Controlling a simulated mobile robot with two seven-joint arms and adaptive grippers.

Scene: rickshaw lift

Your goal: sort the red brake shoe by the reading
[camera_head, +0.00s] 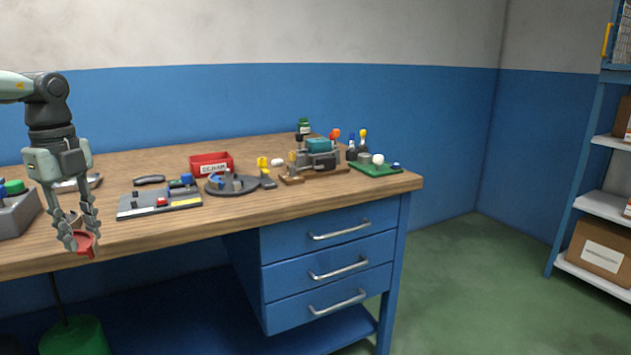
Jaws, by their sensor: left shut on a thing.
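My left gripper (80,243) points down at the left, above the front edge of the wooden workbench (150,228). It is shut on a red brake shoe (86,244), a small curved piece between its fingertips. A red bin (211,163) with a white label stands toward the back of the bench; its lettering is too small to read surely. A grey panel (160,204) with a small red part and blue part lies right of my gripper. I cannot make out a reading on it. My right gripper is not in view.
A dark round tray (232,185) with small parts sits mid-bench. A grey fixture on a wooden base (314,172) and a green mat (374,169) are at the right. A grey box (14,214) is at the left edge. Blue drawers (330,237) hang below.

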